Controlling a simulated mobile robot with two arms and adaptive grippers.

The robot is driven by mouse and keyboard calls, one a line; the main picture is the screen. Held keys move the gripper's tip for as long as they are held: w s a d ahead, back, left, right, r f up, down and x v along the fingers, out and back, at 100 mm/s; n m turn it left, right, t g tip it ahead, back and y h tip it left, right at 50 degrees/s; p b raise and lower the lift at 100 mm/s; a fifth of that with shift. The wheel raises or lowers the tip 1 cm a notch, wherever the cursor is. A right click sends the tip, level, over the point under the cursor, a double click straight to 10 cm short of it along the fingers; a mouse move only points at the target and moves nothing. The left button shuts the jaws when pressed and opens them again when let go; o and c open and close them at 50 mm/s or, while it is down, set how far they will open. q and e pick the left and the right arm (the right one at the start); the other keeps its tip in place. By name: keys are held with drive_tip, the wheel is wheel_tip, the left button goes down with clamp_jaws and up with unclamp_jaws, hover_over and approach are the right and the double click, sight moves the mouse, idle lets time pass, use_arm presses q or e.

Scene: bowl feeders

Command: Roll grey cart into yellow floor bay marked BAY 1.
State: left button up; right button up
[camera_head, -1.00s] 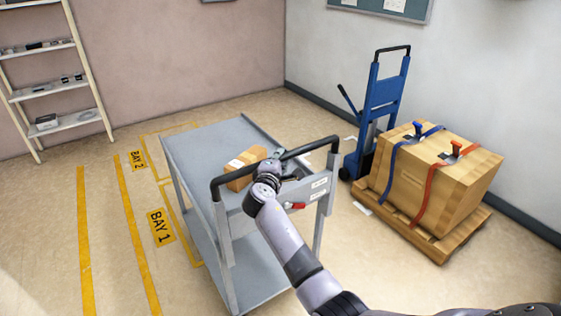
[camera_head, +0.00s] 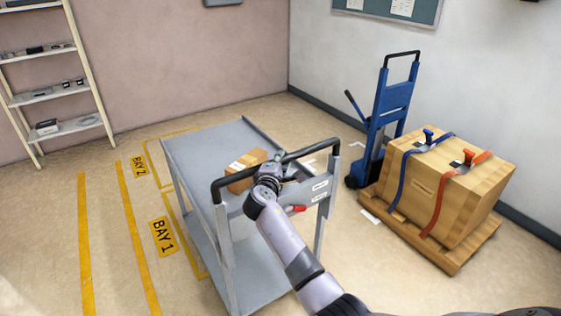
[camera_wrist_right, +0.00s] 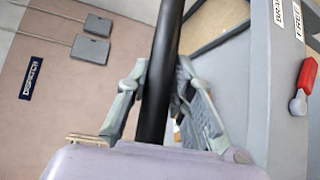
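The grey cart (camera_head: 215,150) stands upright in the middle of the head view, with a black push handle (camera_head: 226,186) at its near end. My right gripper (camera_head: 272,172) is at this handle. In the right wrist view the black bar (camera_wrist_right: 160,75) runs between the two fingers (camera_wrist_right: 156,95), which appear closed around it. The floor label BAY 1 (camera_head: 163,237) lies left of the cart, with a yellow line (camera_head: 188,235) beside it. The cart hides the rest of that bay's outline. My left gripper is out of view.
A small carton (camera_head: 245,172) rides on the cart's top. A red lever (camera_wrist_right: 306,75) is on its end panel. The BAY 2 label (camera_head: 139,167) lies farther back. A blue hand truck (camera_head: 388,105) and strapped box (camera_head: 440,190) on a pallet stand right. Shelves (camera_head: 55,90) stand left.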

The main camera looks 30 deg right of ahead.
drive_tip(key=o, duration=0.4)
drive_tip(key=v, duration=1.2)
